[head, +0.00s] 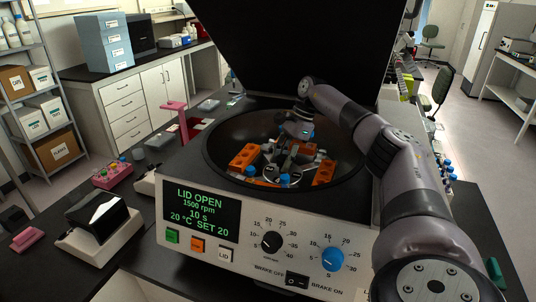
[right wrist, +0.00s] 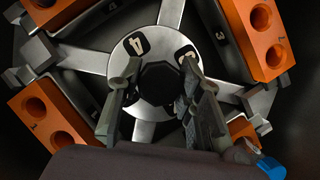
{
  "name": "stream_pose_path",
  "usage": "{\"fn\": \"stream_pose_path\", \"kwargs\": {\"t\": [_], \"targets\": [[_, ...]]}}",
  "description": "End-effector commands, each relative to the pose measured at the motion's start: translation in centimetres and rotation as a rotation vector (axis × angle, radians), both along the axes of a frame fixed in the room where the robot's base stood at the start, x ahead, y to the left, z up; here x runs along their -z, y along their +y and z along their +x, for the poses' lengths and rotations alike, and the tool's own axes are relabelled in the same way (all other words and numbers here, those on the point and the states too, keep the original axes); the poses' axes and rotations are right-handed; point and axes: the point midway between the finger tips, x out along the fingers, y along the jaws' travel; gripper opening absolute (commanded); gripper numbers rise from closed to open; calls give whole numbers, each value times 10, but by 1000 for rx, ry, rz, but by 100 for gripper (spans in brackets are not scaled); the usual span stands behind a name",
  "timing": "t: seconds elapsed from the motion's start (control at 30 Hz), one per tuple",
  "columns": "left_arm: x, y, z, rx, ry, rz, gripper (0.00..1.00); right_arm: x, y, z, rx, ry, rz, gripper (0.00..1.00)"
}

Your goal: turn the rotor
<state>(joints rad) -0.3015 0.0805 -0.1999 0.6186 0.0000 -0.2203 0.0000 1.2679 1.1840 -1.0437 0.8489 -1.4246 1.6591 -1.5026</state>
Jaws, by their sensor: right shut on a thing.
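The rotor (head: 270,172) sits in the bowl of the open centrifuge (head: 150,245), whose display reads LID OPEN. In the right wrist view the rotor's silver hub (right wrist: 172,15) shows dark number labels and arms running outward to orange tube holders (right wrist: 262,38). My right gripper (right wrist: 161,70) reaches down into the bowl from above. Its two fingers are shut on the dark central knob (right wrist: 163,84) of the rotor, one on each side. Blue-capped tubes (head: 285,180) show near the bowl's front. My arm and gripper hide part of the rotor in the head view. My left gripper is not in view.
The raised black lid (head: 300,45) stands behind the bowl. A pink tube rack (head: 113,175) and a small device with a dark slanted top (head: 97,217) stand on the bench to the left. Knobs and buttons line the centrifuge's front panel.

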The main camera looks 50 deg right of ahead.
Motion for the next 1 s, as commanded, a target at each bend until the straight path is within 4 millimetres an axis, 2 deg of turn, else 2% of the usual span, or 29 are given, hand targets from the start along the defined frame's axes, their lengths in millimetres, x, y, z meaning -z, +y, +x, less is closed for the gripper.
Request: {"fn": "stream_pose_path", "kwargs": {"t": [0.5,0.53,0.8,1.0], "targets": [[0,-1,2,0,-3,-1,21,-1,-5,-5,-9,-4,0,0],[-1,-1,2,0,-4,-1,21,-1,-5,-5,-9,-4,0,35],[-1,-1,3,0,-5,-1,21,0,-5,-5,-10,-2,0,53],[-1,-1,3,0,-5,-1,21,0,-5,-5,-9,-1,0,54]]}}
